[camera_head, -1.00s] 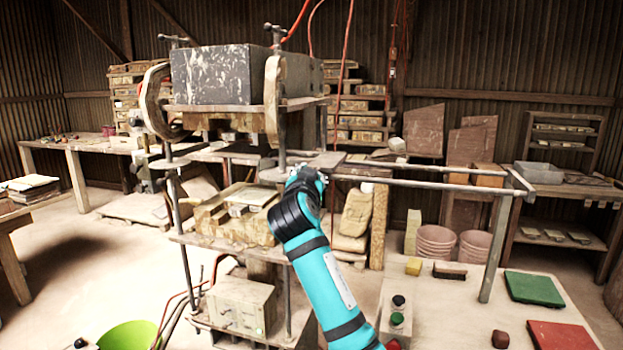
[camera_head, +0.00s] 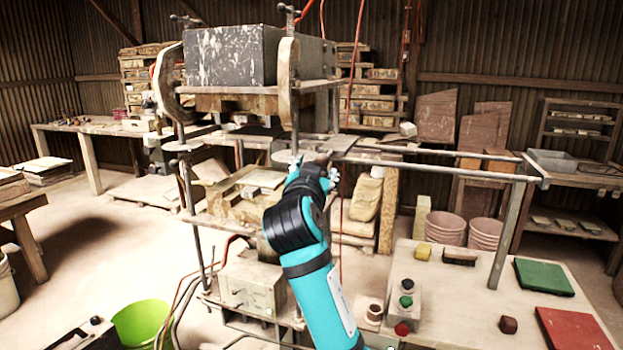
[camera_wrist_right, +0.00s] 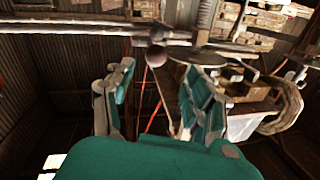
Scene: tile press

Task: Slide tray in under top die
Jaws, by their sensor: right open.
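The tray looks like a flat grey plate (camera_head: 328,144) lying on the rails at the press's right side, beside the top die area. In the right wrist view my right gripper (camera_wrist_right: 160,88) is open and empty. A dark round knob (camera_wrist_right: 157,56) shows beyond the gap between its fingers. I cannot tell if anything touches it. My left gripper is not visible.
The rails (camera_head: 440,174) run right to a post on the pale bench (camera_head: 450,320). A button box (camera_head: 404,303) stands on that bench. A stepped wooden block (camera_head: 240,203) sits on the press's lower shelf. A green bucket (camera_head: 142,322) is at lower left.

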